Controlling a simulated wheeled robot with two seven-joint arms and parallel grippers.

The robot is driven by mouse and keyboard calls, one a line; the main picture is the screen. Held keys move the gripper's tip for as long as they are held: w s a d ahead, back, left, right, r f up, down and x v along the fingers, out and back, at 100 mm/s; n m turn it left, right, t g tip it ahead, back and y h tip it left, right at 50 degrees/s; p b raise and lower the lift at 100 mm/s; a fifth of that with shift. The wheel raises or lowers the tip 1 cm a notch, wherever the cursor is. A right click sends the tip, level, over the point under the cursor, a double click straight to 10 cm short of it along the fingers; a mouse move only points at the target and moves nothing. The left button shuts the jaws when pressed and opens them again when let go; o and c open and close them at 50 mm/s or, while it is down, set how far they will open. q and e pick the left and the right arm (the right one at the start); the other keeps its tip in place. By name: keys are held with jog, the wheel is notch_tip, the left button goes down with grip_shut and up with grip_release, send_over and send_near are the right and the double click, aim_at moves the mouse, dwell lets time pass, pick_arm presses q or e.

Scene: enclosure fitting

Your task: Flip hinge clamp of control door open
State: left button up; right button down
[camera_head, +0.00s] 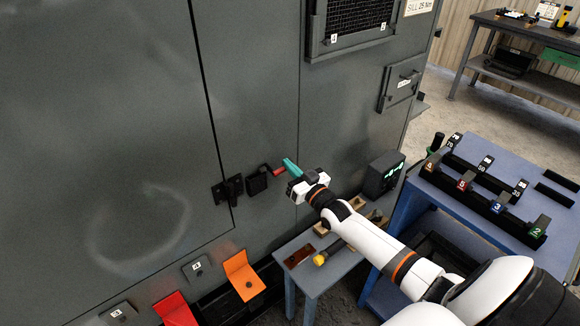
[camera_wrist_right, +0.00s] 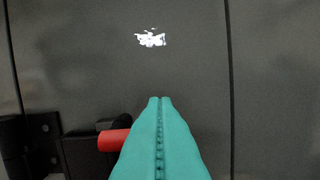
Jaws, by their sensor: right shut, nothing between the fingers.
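The hinge clamp (camera_head: 258,180) is a black latch on the grey enclosure front, with a red-tipped handle (camera_head: 279,171) pointing right. The clamp's red handle (camera_wrist_right: 114,140) shows in the right wrist view, left of the fingers and partly hidden by them. A black hinge (camera_head: 228,190) sits left of the clamp, at the door's lower right corner. My right gripper (camera_head: 291,166) has teal fingers, shut and empty, at the handle's right end. In the right wrist view the shut fingers (camera_wrist_right: 160,101) point at the grey panel. Whether they touch the handle, I cannot tell. My left gripper is not in view.
Orange (camera_head: 243,276) and red (camera_head: 174,310) flaps stick out low on the enclosure. A small table (camera_head: 318,278) with wooden blocks and a yellow-ended tool stands below my right arm. A blue bench (camera_head: 474,222) with numbered blocks is at right. A dark box (camera_head: 383,175) is right of the gripper.

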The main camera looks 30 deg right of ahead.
jog(key=shift+f+m, duration=0.15)
jog(key=shift+m, duration=0.25)
jog(key=shift+s+a+f+m+g+h+b, duration=0.25)
jog(key=shift+f+m, duration=0.6)
jog(key=shift+m, duration=2.1)
jog(key=shift+w+a+f+m+g+h+b, duration=0.2)
jog(key=shift+a+f+m+h, duration=0.55)
jog(key=shift+m, duration=2.25)
jog(key=shift+s+a+f+m+g+h+b, duration=0.1)
jog(key=shift+a+f+m+g+h, duration=0.2)
jog(key=shift+f+m, duration=1.7)
notch_tip(320, 180, up, 2)
jog(key=shift+d+m, duration=0.15)
jog(key=shift+m, duration=1)
